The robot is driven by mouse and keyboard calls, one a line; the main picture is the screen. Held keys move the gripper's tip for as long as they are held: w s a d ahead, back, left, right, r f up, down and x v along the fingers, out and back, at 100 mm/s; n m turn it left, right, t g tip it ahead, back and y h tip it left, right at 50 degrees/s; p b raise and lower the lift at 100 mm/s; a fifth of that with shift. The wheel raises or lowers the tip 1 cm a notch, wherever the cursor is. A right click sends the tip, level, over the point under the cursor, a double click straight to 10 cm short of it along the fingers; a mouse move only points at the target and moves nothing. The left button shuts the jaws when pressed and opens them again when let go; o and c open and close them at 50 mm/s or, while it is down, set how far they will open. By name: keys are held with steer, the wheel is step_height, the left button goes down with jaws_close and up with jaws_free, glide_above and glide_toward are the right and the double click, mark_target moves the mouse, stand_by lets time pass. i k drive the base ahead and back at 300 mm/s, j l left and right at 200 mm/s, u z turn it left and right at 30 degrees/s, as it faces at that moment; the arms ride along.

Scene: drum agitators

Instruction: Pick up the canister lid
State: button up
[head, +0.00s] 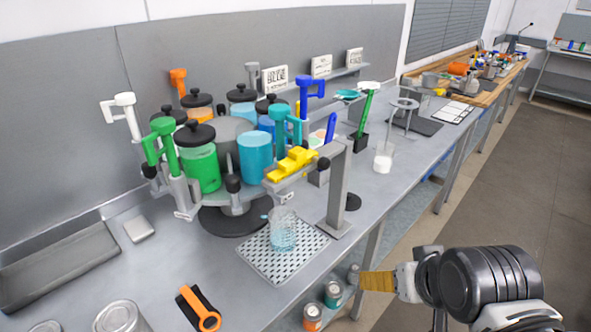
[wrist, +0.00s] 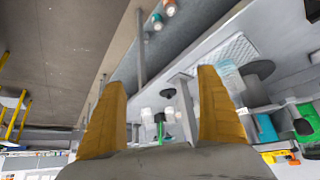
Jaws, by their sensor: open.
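In the head view, black knobbed lids sit on several canisters of the carousel, among them a black lid (head: 198,133) on the green canister (head: 203,168). The front blue canister (head: 255,158) shows no black lid. My gripper (head: 362,280) is open and empty, off the bench's front edge, apart from the disc. Its yellow fingers spread wide in the wrist view (wrist: 160,80).
A grey dispenser post (head: 338,190) with a yellow piece (head: 291,165) stands near the disc. A clear beaker (head: 283,232) stands on a perforated tray (head: 262,262). A white cup (head: 382,163) and green-handled tool (head: 367,110) stand behind. Cans (head: 333,292) sit below the bench edge.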

mark_target(353, 202)
steer(key=i+l+z, duration=0.1)
steer(key=i, duration=0.3)
steer(key=i+l+z, duration=0.15)
steer(key=i, duration=0.3)
steer(key=k+l, duration=0.05)
steer(key=l, duration=0.05)
